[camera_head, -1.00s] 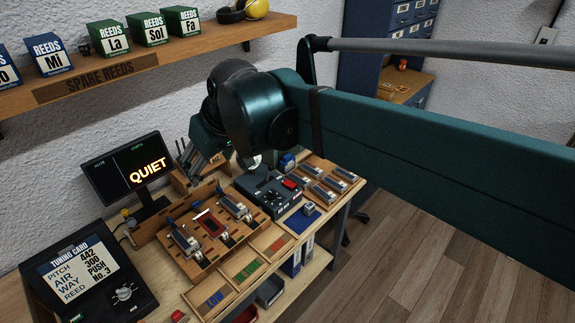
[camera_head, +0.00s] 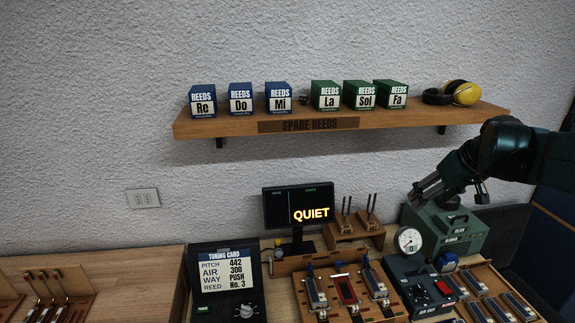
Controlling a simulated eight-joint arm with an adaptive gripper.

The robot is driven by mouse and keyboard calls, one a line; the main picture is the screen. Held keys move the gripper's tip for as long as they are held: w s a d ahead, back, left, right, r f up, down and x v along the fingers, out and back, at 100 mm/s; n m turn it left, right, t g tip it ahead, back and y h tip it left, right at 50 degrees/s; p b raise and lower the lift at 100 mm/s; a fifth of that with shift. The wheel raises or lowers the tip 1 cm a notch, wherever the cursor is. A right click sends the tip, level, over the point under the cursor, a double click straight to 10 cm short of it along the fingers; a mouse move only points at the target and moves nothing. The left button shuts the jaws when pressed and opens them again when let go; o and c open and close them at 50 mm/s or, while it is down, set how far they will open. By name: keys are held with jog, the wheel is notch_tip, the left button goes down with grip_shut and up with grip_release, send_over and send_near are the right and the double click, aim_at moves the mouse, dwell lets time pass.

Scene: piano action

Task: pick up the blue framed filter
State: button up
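A small blue-edged block (camera_head: 447,261) sits at the right, behind the dark air unit; it may be the blue framed filter, but it is too small to be sure. My gripper (camera_head: 417,194) hangs at the right, in front of the green machine and above the round gauge. It points down and to the left, above and apart from the blue block. Its fingers are small and dark, and I cannot make out the gap between them. Nothing is visibly held.
The dark air unit (camera_head: 420,288) with a gauge (camera_head: 409,241) stands beside a wooden reed board (camera_head: 330,307). A green machine (camera_head: 447,232) stands behind. A monitor (camera_head: 298,205) reads QUIET. The tuning card (camera_head: 221,274) is left. The shelf (camera_head: 230,124) carries reed boxes, headphones.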

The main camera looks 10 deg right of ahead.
jog(key=d+f, duration=0.2)
jog(key=d, duration=0.9)
jog(key=d+f, duration=0.2)
jog(key=d, duration=0.9)
send_near(451, 263)
jog(key=x, duration=0.3)
jog(key=shift+w+f, duration=0.1)
jog(key=shift+w, duration=0.15)
jog(key=shift+b+x, duration=0.3)
jog(key=shift+x, duration=1)
jog(key=shift+b+x, duration=0.4)
jog(key=shift+x, duration=2.2)
jog(key=shift+s, duration=0.1)
